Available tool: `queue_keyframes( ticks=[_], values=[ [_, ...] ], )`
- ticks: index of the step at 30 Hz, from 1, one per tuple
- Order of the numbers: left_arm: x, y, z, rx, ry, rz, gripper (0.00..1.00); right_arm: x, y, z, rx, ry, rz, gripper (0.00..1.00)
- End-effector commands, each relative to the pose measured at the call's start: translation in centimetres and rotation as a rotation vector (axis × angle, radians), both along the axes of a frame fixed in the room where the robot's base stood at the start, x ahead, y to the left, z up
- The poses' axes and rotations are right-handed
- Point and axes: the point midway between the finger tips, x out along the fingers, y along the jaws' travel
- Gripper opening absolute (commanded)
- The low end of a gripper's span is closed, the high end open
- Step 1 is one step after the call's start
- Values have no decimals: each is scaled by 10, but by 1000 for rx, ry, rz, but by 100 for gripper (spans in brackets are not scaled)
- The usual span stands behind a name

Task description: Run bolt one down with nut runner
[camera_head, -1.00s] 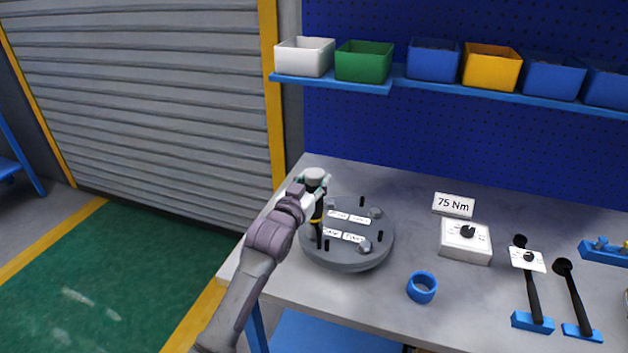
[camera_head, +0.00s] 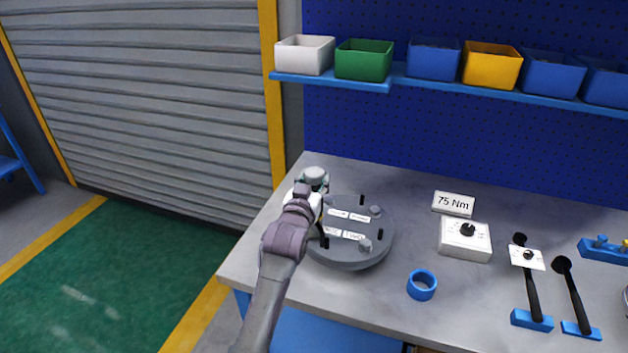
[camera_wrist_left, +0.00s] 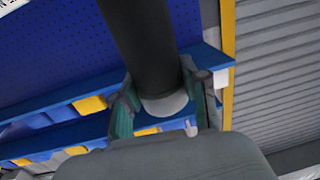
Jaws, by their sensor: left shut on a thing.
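The grey round flanged shell (camera_head: 345,258) lies on the workbench, with bolts, dark studs and white labels on its top. One bolt (camera_head: 364,245) stands at its front right and another bolt (camera_head: 375,211) at its back right. My left gripper (camera_head: 316,185) is over the shell's left edge. In the left wrist view it is shut around the dark cylindrical nut runner (camera_wrist_left: 145,45), whose rounded grey end shows between the fingers. The nut runner's lower end and the spot under it are mostly hidden by my arm in the head view. My right gripper is not in view.
A blue ring (camera_head: 421,285) lies right of the shell. A white box with a dial (camera_head: 465,240) and a "75 Nm" sign (camera_head: 453,204) stand farther right. Two black-handled tools (camera_head: 532,290) rest beyond. Bins line the blue shelf (camera_head: 345,82) above. Bench front is clear.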

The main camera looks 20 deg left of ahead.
Motion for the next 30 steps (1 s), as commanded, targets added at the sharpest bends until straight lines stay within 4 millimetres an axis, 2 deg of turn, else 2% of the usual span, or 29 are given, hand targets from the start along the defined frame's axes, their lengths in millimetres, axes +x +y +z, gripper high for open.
queue_keyframes(
  ticks=[1,16,30],
  values=[
    [1,-1,5,-4,-8,6,0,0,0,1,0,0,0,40],
    [1,-2,5,-4,-10,33,0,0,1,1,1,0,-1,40],
    [1,-2,-2,-6,-8,32,0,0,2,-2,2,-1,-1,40]
  ],
)
